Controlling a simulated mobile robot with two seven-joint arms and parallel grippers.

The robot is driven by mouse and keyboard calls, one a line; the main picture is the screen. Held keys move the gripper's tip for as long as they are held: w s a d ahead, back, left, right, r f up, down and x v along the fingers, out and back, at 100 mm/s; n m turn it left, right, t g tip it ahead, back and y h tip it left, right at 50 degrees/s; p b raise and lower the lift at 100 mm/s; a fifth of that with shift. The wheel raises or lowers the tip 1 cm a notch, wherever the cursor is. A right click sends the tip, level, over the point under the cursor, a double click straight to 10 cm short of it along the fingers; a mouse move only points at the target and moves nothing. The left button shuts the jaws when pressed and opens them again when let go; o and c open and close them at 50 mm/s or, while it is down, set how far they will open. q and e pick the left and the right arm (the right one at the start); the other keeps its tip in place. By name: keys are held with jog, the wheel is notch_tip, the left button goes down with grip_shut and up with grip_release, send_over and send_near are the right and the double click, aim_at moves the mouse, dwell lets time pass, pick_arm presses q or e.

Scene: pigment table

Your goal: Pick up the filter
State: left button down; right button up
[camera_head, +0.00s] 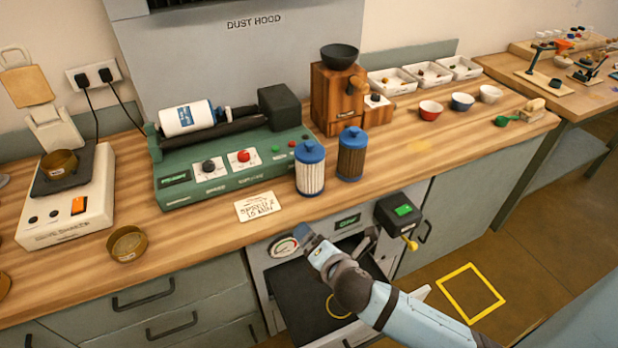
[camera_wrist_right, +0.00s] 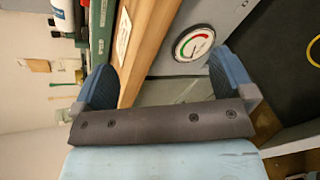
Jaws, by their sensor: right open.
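Two cartridge filters with blue caps stand upright on the wooden worktop near its front edge in the head view. One filter has a pale pleated body (camera_head: 310,178); the other, just right of it, has a brown body (camera_head: 351,160). My right gripper (camera_head: 308,243) is below and in front of the pale filter, by the cabinet front, touching neither filter. In the right wrist view, my right gripper (camera_wrist_right: 165,82) has its blue fingers wide apart with nothing held. I cannot make out either filter in that view. My left gripper is out of view.
A green roller machine (camera_head: 225,165) and a card (camera_head: 257,206) are left of the filters; a wooden grinder (camera_head: 332,98) stands behind. Below the worktop are a round gauge (camera_head: 284,247) and an open dark compartment (camera_head: 312,300). Bowls (camera_head: 430,110) stand to the right.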

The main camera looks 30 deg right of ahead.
aim_at(313, 177)
jog(key=w+d+r+n+t+h+b, duration=0.1)
jog(key=w+r+n, duration=0.1)
jog(key=w+n, duration=0.1)
jog(key=w+d+r+n+t+h+b, duration=0.1)
jog(key=w+d+n+b, duration=0.1)
jog(key=w, duration=0.3)
jog(key=w+d+r+n+t+h+b, duration=0.1)
jog(key=w+d+r+n, duration=0.1)
jog(key=w+n, duration=0.2)
jog(key=shift+w+d+r+t+h, duration=0.25)
jog(key=shift+w+r+t+h, duration=0.05)
jog(key=shift+w+h, duration=0.1)
jog(key=x, duration=0.4)
jog(key=shift+d+f+b, duration=0.1)
jog(key=shift+d+b, duration=0.25)
jog(key=shift+d, duration=0.05)
jog(key=shift+w+d, duration=0.1)
jog(key=shift+w, duration=0.4)
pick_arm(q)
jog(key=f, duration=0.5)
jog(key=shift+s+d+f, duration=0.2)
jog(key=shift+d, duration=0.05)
pick_arm(e)
jog(key=c, duration=1)
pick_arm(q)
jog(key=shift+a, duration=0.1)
pick_arm(e)
jog(key=shift+c, duration=0.4)
